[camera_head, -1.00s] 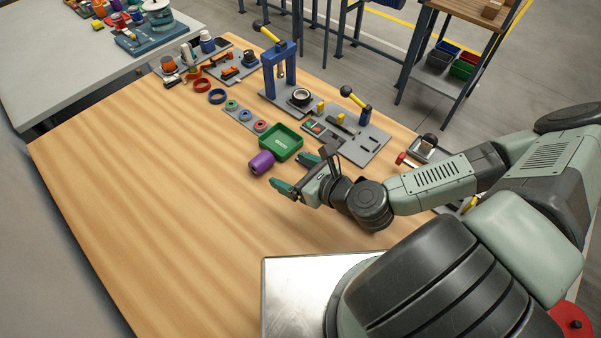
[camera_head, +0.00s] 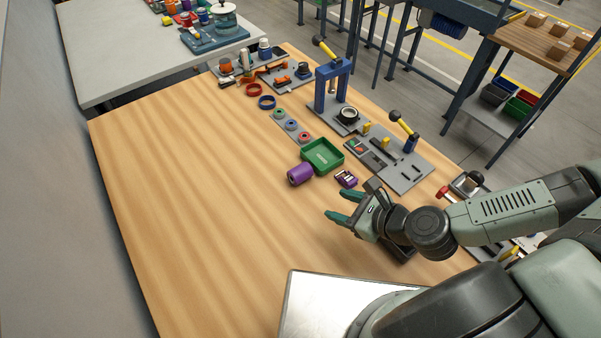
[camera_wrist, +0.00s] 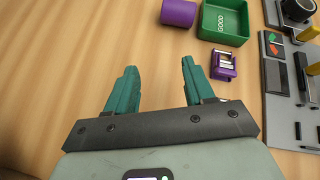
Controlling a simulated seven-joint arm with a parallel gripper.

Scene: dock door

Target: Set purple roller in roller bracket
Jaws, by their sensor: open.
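The purple roller (camera_head: 300,174) lies on the wooden table against the left side of the green tray; it also shows at the top of the wrist view (camera_wrist: 179,12). A small purple bracket with a pale inside (camera_head: 346,179) stands on the table just below the tray, and it shows right of my fingers in the wrist view (camera_wrist: 223,64); it looks like the roller bracket. My gripper (camera_head: 343,209) is open and empty over the table, nearer my body than the roller and bracket. Its two green fingers (camera_wrist: 154,88) point toward them, with bare wood between.
The green tray (camera_head: 335,146) marked GOOD stands beside the roller. A grey board with a lever (camera_head: 404,172) and a blue press frame (camera_head: 328,90) stand to the right and behind. Several rings (camera_head: 291,124) lie beyond. The table's left half is clear.

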